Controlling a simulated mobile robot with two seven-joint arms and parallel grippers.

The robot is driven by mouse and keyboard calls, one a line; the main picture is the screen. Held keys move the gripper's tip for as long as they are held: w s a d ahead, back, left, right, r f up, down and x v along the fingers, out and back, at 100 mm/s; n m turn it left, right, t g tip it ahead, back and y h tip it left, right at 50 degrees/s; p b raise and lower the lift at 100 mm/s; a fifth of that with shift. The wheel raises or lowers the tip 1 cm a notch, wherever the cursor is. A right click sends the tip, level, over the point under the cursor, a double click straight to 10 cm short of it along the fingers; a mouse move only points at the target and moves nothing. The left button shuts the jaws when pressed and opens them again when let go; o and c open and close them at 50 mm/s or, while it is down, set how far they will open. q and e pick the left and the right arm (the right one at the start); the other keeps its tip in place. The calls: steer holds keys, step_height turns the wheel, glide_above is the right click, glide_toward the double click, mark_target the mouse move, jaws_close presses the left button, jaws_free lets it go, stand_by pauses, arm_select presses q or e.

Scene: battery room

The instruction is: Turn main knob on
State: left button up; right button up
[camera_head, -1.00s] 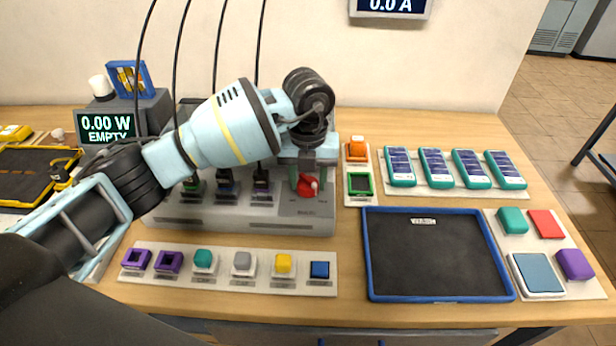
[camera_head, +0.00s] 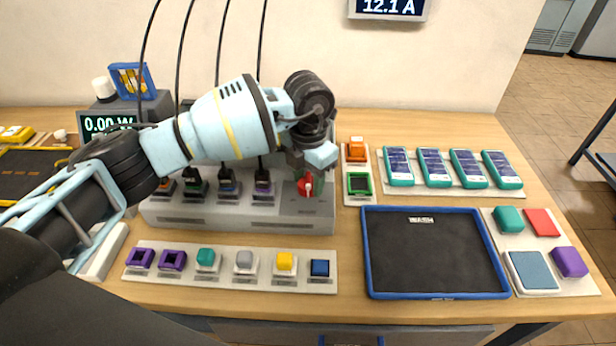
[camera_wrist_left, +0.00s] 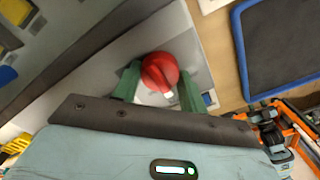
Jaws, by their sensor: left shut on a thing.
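The red main knob (camera_head: 305,188) sits on the right end of the grey panel (camera_head: 240,224), and its white mark now points roughly upright in the head view. It also shows in the left wrist view (camera_wrist_left: 160,70). My left gripper (camera_head: 308,172) comes down over it from above. In the left wrist view the green fingers of my left gripper (camera_wrist_left: 158,90) stand on both sides of the knob and are shut on it. My wrist hides part of the panel behind the knob. My right gripper is not in view.
A wall display (camera_head: 388,8) reads 12.1 A. An orange button (camera_head: 356,149) and a green-framed switch (camera_head: 359,184) stand just right of the panel. A blue-rimmed tray (camera_head: 366,255) lies further right. A strip of coloured blocks (camera_head: 215,283) lies in front of the panel.

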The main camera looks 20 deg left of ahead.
mark_target(308, 179)
arm_select(q)
steer(key=m, duration=0.4)
steer(key=shift+m, duration=0.3)
steer(key=m, duration=0.4)
steer(key=shift+m+b, duration=0.3)
steer(key=shift+b, duration=0.1)
steer(key=o, duration=1)
step_height(308, 179, up, 7)
steer(key=shift+r, duration=0.45)
